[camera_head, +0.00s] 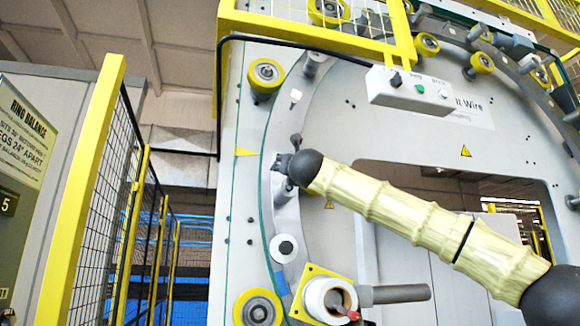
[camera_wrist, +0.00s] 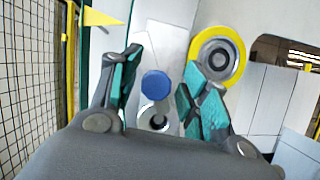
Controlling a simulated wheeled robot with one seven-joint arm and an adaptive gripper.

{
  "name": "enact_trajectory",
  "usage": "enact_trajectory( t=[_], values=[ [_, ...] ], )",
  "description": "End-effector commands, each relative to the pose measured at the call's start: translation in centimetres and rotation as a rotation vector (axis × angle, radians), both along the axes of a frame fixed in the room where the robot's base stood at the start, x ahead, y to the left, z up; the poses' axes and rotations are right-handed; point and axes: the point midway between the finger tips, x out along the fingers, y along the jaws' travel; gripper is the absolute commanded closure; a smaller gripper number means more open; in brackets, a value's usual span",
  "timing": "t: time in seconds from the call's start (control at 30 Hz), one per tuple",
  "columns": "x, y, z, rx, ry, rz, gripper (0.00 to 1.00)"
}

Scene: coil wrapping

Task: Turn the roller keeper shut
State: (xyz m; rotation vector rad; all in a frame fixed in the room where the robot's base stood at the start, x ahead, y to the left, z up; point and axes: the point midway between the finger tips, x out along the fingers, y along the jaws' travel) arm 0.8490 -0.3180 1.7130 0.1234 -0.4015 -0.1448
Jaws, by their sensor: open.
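My gripper (camera_head: 288,165) is near the left side of the machine's curved grey ring, its fingers small and dark in the head view. In the wrist view my gripper (camera_wrist: 160,95) is open, with its teal-padded fingers apart. A blue round disc (camera_wrist: 155,84) shows between the fingers, just above a pale round part with a dark centre (camera_wrist: 153,118). A yellow-rimmed roller (camera_wrist: 217,57) shows behind the right finger, partly covered by it. I cannot tell which part is the roller keeper, or whether it is turned shut. No contact with the fingers is clear.
A white spool (camera_head: 322,299) with a red-tipped rod sits low on a yellow plate. A yellow roller (camera_head: 265,76) is above my gripper. A grey control box (camera_head: 408,88) hangs upper right. A yellow-framed mesh fence (camera_head: 100,190) stands left.

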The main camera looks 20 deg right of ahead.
Motion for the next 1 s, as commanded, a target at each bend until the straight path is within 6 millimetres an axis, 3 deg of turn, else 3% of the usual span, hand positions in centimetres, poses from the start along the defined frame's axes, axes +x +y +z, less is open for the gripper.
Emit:
enact_trajectory(
  t=[0.37, 1.0],
  values=[
    [-1.0, 0.4, -0.5, -0.004, 0.000, 0.003, 0.54],
    [-9.8, 1.9, -4.2, -0.002, 0.001, 0.001, 0.54]
  ],
)
